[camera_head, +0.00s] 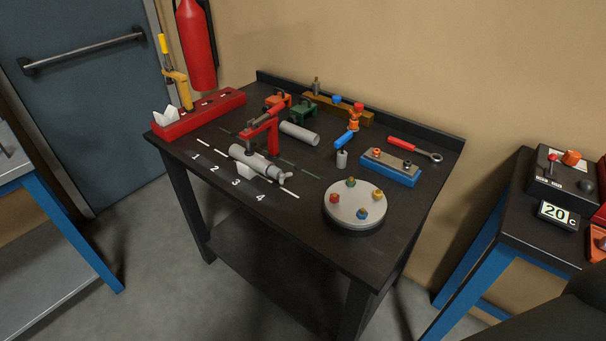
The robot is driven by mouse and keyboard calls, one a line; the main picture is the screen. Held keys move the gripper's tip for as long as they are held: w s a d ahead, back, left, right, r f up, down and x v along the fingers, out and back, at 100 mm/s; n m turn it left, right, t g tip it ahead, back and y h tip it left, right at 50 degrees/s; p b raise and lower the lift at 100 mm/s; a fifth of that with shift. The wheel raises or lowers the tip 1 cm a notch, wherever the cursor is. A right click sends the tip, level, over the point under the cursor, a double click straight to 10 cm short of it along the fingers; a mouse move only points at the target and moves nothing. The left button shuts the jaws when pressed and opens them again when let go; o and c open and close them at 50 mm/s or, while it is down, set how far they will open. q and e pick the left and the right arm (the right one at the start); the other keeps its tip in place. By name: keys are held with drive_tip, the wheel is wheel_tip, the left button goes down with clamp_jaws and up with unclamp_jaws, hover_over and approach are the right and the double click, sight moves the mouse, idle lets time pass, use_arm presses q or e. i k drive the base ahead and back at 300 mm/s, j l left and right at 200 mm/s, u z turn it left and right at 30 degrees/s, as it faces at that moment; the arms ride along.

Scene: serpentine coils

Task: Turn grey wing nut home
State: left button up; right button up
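A grey wing nut (283,177) shows at the right end of a light grey cylindrical body (254,162) on the dark table (320,250). Its wings stick out up and down. How far it is turned is too small to tell. Neither of my grippers is in view.
White numbers 1 to 4 mark the table's front left. A round turntable (349,217) with coloured knobs stands to the right, and a blue block (391,171) behind it. A loose grey cylinder (299,133) lies behind the red bracket. The front edge is mostly clear.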

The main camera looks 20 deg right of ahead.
sight(282, 176)
drive_tip(key=k+l, duration=0.1)
drive_tip(key=l, duration=0.35)
drive_tip(key=k+l, duration=0.1)
drive_tip(key=l, duration=0.35)
drive_tip(key=k+l, duration=0.1)
drive_tip(key=l, duration=0.4)
drive_tip(key=k+l, duration=0.1)
drive_tip(key=l, duration=0.35)
